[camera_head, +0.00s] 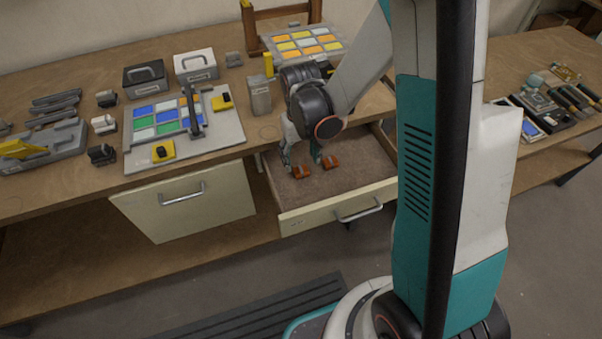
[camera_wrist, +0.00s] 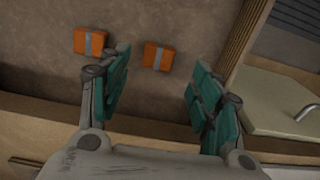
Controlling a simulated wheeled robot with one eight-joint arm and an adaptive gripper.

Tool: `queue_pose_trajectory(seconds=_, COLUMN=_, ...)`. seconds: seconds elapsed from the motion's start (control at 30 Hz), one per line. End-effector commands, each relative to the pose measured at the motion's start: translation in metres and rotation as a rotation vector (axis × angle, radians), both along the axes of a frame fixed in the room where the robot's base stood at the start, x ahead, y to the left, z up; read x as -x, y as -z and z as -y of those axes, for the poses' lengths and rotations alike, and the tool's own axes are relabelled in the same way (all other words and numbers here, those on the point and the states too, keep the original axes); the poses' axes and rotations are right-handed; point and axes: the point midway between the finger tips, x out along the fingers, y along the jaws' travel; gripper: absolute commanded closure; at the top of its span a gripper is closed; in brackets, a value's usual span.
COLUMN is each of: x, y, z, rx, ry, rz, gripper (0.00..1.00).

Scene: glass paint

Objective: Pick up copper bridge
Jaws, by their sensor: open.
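Two small orange-copper blocks with a grey band across them, which look like copper bridges, lie in an open drawer (camera_head: 345,196). One copper bridge (camera_head: 302,172) is on the left in the head view and the other (camera_head: 331,162) is on the right. The wrist view also shows both, one at left (camera_wrist: 80,40) and one near the middle (camera_wrist: 150,55). My gripper (camera_head: 301,158) is open and empty, reaching down into the drawer. In the wrist view, my gripper's (camera_wrist: 158,78) teal fingers are spread apart, with the middle block just beyond the gap between them.
The drawer's wooden side wall (camera_wrist: 243,45) stands close to one finger. A closed cream drawer front (camera_head: 185,203) is to the left. The bench above holds a tray with coloured glass tiles (camera_head: 215,146), a grey metal container (camera_head: 259,95) and dark and white boxes.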

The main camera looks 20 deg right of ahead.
Motion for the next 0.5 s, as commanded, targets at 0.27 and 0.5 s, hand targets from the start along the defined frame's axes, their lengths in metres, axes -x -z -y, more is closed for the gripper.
queue_pose_trajectory(seconds=0.27, x=0.002, y=0.018, z=0.001, rx=0.0, ry=0.0, rz=0.0, gripper=0.42)
queue_pose_trajectory(seconds=0.5, x=0.004, y=0.052, z=0.003, rx=0.0, ry=0.0, rz=0.0, gripper=0.42)
